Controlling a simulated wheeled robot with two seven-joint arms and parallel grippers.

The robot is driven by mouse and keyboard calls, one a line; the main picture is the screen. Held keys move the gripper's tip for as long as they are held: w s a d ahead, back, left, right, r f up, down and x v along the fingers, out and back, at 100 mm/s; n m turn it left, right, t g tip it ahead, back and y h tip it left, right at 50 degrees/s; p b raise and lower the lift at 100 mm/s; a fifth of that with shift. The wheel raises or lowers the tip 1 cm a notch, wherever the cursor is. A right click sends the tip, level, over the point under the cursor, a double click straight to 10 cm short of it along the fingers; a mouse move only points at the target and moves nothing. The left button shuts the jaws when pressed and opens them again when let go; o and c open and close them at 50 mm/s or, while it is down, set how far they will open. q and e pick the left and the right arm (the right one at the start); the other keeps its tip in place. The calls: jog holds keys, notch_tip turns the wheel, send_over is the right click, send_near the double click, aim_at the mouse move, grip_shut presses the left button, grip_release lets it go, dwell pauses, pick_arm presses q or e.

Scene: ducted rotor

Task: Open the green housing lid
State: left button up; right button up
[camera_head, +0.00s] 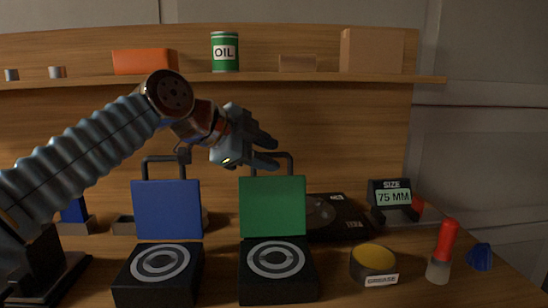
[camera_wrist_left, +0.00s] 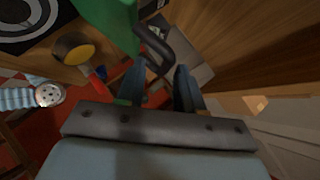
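The green housing lid (camera_head: 272,205) stands upright at the back of its black housing (camera_head: 278,272), with a round grey-ringed face showing on the housing. A dark handle (camera_head: 291,158) rises from the lid's top edge. In the left wrist view the green lid (camera_wrist_left: 108,22) is at the top, with its handle (camera_wrist_left: 153,48) reaching toward the fingers. My left gripper (camera_head: 270,152) is at the handle's top bar. Its fingers are apart, with the handle's end between or just beyond the tips (camera_wrist_left: 160,72); contact is not clear. My right gripper is not in view.
A blue lid (camera_head: 167,208) stands upright on a similar housing to the left. Right of the green one are a yellow-topped grease tin (camera_head: 373,262), a red-capped bottle (camera_head: 443,250) and a size display (camera_head: 392,197). A shelf (camera_head: 270,78) with an oil can (camera_head: 225,51) runs above.

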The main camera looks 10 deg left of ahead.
pick_arm(q)
jog(key=v, duration=1.1)
jog(key=shift+a, duration=0.1)
